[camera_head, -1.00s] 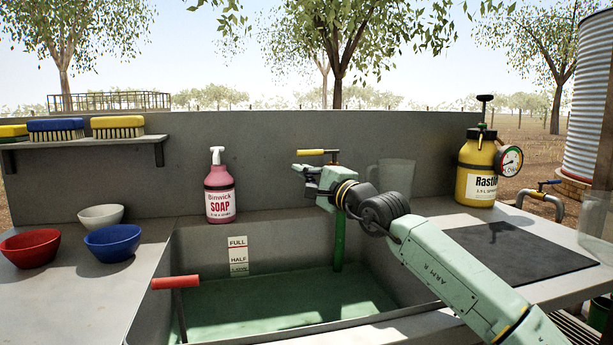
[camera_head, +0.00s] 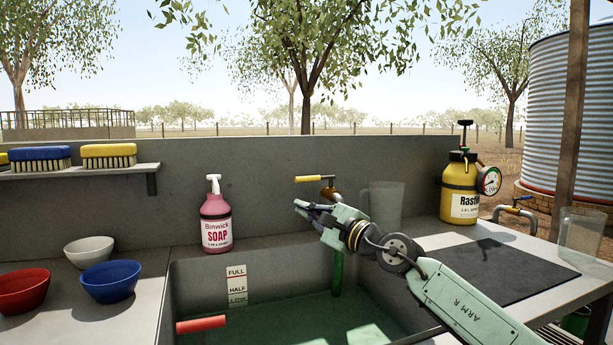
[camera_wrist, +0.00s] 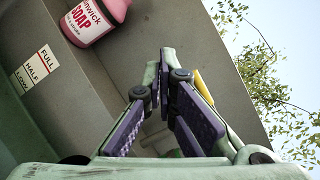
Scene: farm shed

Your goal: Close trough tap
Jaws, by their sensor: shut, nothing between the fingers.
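The trough tap (camera_head: 332,194) stands at the back wall, with its yellow lever handle (camera_head: 308,179) pointing left, roughly level. In the wrist view the yellow handle (camera_wrist: 203,87) shows partly behind the right finger. A green vertical piece (camera_head: 337,270) runs down below the tap into the trough (camera_head: 208,271); I cannot tell whether water flows. Green water (camera_head: 285,325) lies in the trough near the LOW mark of the level label (camera_head: 237,285). My gripper (camera_head: 300,207) is shut and empty, just below the handle in the picture. Its depth from the handle is unclear.
A soap bottle (camera_head: 216,216) stands left of the tap, and a clear jug (camera_head: 387,206) close on its right. A red bar (camera_head: 201,324) crosses the trough's front left. Bowls (camera_head: 110,281) sit left; a yellow sprayer (camera_head: 460,190) and dark mat (camera_head: 478,271) lie right.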

